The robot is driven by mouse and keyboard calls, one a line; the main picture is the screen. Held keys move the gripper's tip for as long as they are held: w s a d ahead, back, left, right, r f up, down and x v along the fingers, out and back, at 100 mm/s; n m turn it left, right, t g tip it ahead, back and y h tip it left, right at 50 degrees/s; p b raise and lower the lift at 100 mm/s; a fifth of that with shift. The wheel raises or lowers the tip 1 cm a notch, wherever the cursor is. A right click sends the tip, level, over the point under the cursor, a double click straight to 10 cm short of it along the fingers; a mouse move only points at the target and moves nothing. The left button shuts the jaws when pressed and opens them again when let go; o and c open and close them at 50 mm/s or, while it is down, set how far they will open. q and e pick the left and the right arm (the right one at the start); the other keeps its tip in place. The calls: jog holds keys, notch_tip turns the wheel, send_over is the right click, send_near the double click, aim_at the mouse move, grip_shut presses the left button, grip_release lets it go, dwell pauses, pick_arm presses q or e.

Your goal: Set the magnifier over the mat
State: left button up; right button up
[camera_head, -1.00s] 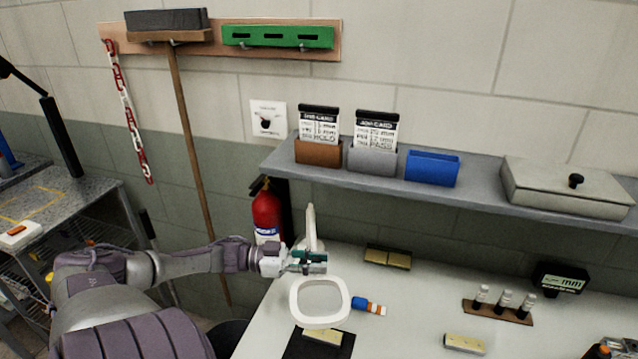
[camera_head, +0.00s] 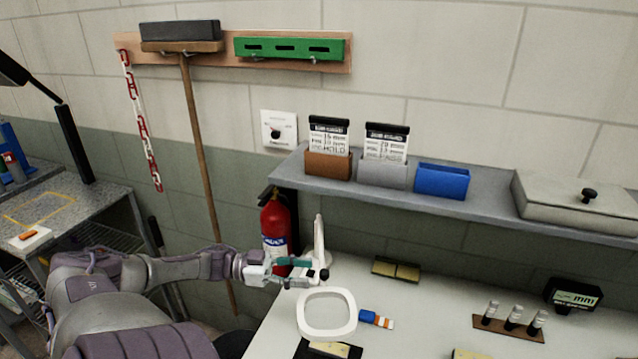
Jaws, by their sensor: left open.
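The magnifier (camera_head: 327,335) has a white rounded-square frame. It shows at the front of the bench, and a white upright post (camera_head: 319,240) stands behind it. The dark mat (camera_head: 308,346) lies partly below the frame at the bottom edge, with a pale yellowish block (camera_head: 335,349) on it. From this angle I cannot tell how far the frame overhangs the mat. My left gripper (camera_head: 311,274) is open beside the post, just behind the frame. Whether it touches the post is unclear. My right gripper is out of view.
A blue-and-orange item (camera_head: 376,319) lies right of the magnifier. A brass-coloured block (camera_head: 396,269), a vial rack (camera_head: 508,325) and a dark display (camera_head: 573,295) are farther right. A shelf (camera_head: 440,205) overhangs the bench's back. A fire extinguisher (camera_head: 275,226) stands behind my left gripper.

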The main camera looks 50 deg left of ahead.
pick_arm(q)
jog(key=v, duration=0.6)
jog(key=shift+s+a, duration=0.2)
jog(key=shift+a, duration=0.05)
jog(key=shift+r, duration=0.1)
